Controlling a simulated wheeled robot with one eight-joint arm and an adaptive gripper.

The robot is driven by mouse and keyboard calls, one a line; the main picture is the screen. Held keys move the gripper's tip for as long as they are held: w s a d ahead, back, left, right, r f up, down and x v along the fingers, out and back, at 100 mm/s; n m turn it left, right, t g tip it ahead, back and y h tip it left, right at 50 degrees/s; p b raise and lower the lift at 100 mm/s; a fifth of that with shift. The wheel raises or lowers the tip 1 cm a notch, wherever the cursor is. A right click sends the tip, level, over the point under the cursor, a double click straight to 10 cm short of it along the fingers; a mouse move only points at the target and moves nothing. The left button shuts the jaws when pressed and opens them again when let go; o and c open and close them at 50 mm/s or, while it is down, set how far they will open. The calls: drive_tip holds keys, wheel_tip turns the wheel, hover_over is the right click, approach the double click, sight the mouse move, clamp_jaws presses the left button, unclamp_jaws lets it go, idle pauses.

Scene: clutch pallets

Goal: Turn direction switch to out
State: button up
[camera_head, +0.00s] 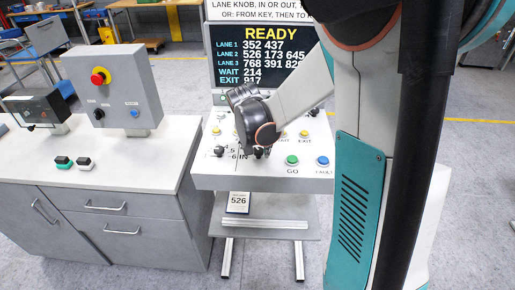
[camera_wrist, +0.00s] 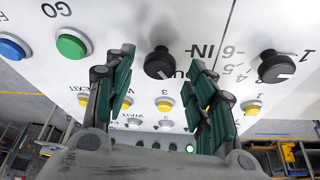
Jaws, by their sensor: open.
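The direction switch (camera_wrist: 158,63) is a black knob on the white sloping panel, with a pale mark on its face. The printed letters "IN" stand beside it, upside down in the wrist view. My gripper (camera_wrist: 160,58) is open and empty. Its two green-padded fingers appear one on each side of the knob in that view. I cannot tell how much height is between the fingertips and the knob. In the head view my wrist covers most of the gripper and this part of the panel (camera_head: 210,181).
A second black knob (camera_wrist: 276,67), by the numbers, also shows in the head view (camera_head: 218,151). A green GO button (camera_wrist: 73,45), a blue button (camera_wrist: 12,47) and several yellow buttons are close by. A screen (camera_head: 235,80) reading READY stands behind. A grey cabinet (camera_head: 165,150) is at left.

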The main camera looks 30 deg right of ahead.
drive_tip(key=v, duration=1)
drive_tip(key=shift+r, duration=0.25)
drive_tip(key=shift+s, duration=0.15)
drive_tip(key=s+a+n+t+y+b, duration=0.3)
drive_tip(key=s+a+n, duration=0.7)
drive_tip(key=s, duration=0.7)
drive_tip(key=shift+s+a+f+t+y, duration=0.25)
drive_tip(key=shift+a+t, duration=0.35)
drive_tip(key=shift+a, duration=0.55)
